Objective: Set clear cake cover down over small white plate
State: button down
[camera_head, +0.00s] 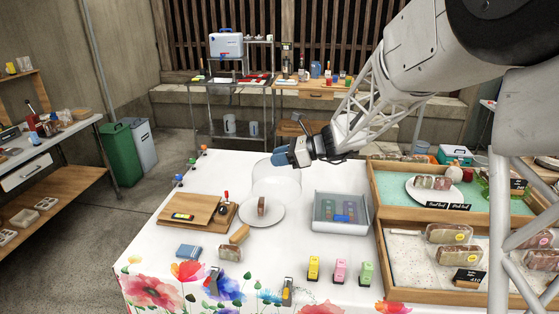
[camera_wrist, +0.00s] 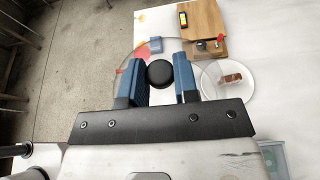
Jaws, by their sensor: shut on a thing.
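My gripper (camera_head: 283,158) is shut on the black knob (camera_wrist: 160,73) of the clear cake cover (camera_head: 275,183), the knob sitting between its blue fingers in the wrist view (camera_wrist: 162,68). The cover looks upright and hangs above the white table; its exact height is hard to tell. The small white plate (camera_head: 274,219) lies on the table with a brown cake slice (camera_head: 261,205) standing on it. In the head view the cover is behind the plate, overlapping its far edge in the picture. In the wrist view the plate (camera_wrist: 246,88) is to the right of the knob.
A wooden board (camera_head: 190,209) lies left of the plate, and a grey tray (camera_head: 341,225) lies right. A small wooden block (camera_head: 239,233) and a wrapped slice (camera_head: 229,253) lie in front. Wooden display trays (camera_head: 400,283) fill the right side. The far left tabletop is mostly clear.

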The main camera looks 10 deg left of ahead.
jog(key=shift+w, duration=0.1)
dwell(0.5)
jog(key=w+a+f, duration=0.5)
jog(key=w+f, duration=0.3)
jog(key=w, duration=0.2)
jog(key=w+a+f+n+g, duration=0.1)
jog(key=w+a+f, duration=0.4)
jog(key=w+f, duration=0.4)
jog(key=shift+w, duration=0.45)
jog(key=shift+f, duration=3.25)
jog(key=shift+f, duration=1.85)
